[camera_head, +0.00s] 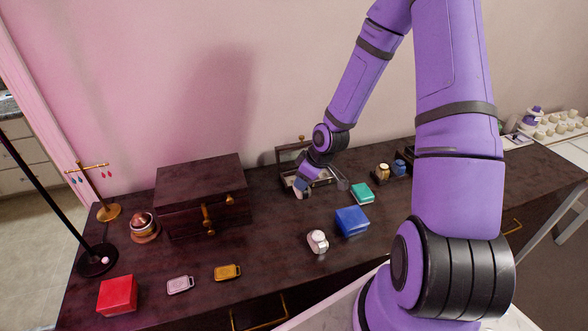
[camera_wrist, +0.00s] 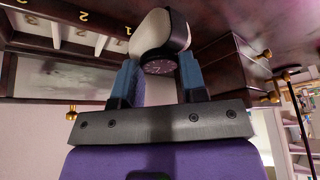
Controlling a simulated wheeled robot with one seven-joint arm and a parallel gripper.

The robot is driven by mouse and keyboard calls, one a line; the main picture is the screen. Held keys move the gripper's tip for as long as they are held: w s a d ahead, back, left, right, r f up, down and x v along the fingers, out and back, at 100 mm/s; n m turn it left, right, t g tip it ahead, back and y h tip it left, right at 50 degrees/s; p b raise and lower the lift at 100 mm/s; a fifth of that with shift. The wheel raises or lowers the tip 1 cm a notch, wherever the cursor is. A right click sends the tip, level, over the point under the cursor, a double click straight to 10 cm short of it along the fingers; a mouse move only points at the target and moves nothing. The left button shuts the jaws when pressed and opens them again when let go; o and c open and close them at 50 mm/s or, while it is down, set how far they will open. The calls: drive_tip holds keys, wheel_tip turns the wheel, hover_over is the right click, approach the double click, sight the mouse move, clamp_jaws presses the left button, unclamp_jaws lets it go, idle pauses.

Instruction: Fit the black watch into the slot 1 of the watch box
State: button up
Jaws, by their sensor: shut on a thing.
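The black watch (camera_wrist: 160,62) shows its dark dial in the wrist view, with a pale cushion-like band part around it. My gripper (camera_wrist: 158,82) is shut on it, with one blue finger on each side. In the head view my gripper (camera_head: 301,190) is at the front of the watch box, and the watch is hard to make out there. The watch box (camera_head: 286,183) stands open at the back of the desk, its lid (camera_head: 291,154) raised. In the wrist view its numbered, light-lined compartments (camera_wrist: 62,38) lie left of the watch, which is outside them.
A pale watch (camera_head: 317,240), blue box (camera_head: 352,221) and teal box (camera_head: 362,193) lie on the desk (camera_head: 270,250) in front and right. A dark chest (camera_head: 200,190) stands left. A holder with watches (camera_head: 383,171) is at right. The front middle has free room.

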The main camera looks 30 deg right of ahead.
drive_tip(key=w, duration=0.3)
drive_tip(key=w+d+f, duration=0.1)
drive_tip(key=w, duration=0.3)
drive_tip(key=w+d, duration=0.1)
drive_tip(key=w, duration=0.2)
drive_tip(key=shift+w+d+f, duration=0.25)
drive_tip(key=shift+f, duration=1.55)
drive_tip(key=shift+f, duration=0.2)
drive_tip(key=o, duration=0.9)
drive_tip(key=shift+o, duration=0.2)
drive_tip(key=shift+r, duration=0.1)
